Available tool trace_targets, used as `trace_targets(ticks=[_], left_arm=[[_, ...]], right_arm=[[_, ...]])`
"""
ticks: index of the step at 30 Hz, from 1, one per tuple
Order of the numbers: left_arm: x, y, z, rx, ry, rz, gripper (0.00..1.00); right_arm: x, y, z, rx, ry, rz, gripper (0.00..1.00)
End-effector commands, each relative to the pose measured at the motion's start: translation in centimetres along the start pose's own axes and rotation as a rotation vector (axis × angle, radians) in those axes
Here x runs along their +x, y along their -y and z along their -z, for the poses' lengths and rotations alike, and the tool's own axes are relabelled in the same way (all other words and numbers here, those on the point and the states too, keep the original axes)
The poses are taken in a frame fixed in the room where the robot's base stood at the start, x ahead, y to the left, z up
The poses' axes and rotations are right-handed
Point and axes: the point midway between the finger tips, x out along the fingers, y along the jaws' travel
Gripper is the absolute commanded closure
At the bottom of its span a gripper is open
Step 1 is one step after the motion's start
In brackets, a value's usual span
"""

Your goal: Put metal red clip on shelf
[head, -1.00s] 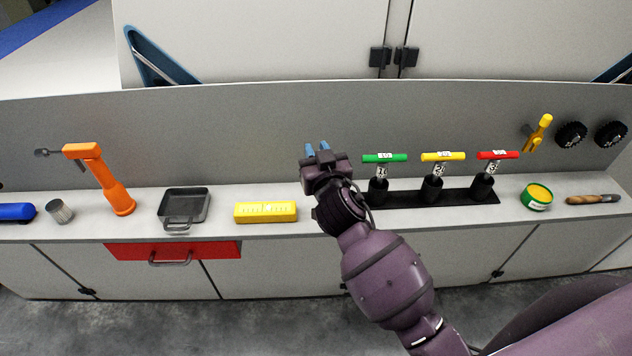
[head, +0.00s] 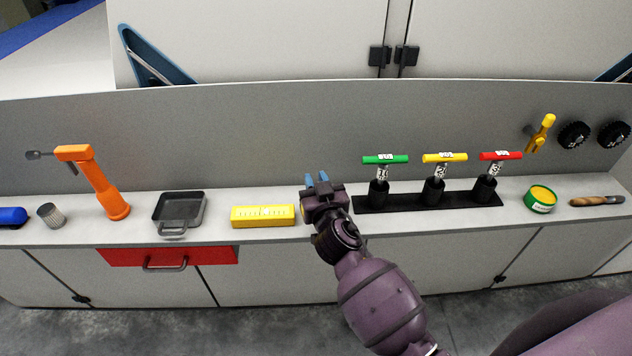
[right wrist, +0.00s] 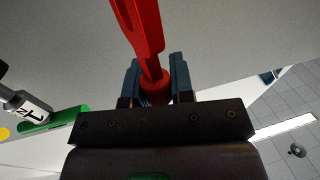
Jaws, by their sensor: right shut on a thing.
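My right gripper (head: 317,180) is in front of the long light shelf (head: 335,228), between the yellow block and the green-handled lever. In the right wrist view its blue fingers (right wrist: 154,85) are shut on a red clip (right wrist: 146,28), which extends away from the fingers. The clip is hidden behind the gripper in the head view. I cannot tell whether the clip touches the shelf. My left gripper is not in view.
A yellow block (head: 263,215) is close left of the gripper; a black base with green (head: 385,159), yellow and red levers is close right. Farther left are a black pan (head: 180,208) and orange tool (head: 105,185). A red drawer (head: 167,256) is below.

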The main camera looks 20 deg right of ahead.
Motion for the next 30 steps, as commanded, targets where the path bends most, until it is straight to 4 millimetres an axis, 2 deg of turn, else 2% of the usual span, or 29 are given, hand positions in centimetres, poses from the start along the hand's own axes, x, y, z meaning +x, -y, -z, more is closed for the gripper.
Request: trace_targets(ticks=[5, 6, 10, 22, 30], left_arm=[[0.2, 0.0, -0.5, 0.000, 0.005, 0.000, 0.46], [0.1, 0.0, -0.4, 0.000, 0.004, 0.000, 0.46], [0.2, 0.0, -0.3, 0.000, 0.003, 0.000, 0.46], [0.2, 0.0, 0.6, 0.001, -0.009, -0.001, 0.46], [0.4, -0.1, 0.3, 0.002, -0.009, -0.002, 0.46]], right_arm=[[0.0, 0.0, -0.4, 0.002, 0.000, 0.000, 1.00], [0.0, 0.0, -0.3, 0.001, 0.000, 0.000, 0.72], [0.0, 0.0, -0.2, 0.001, 0.000, 0.000, 0.52], [0.0, 0.0, 0.2, -0.001, -0.001, 0.000, 0.52], [-4.1, -0.1, -0.2, 0.001, 0.003, -0.002, 0.52]])
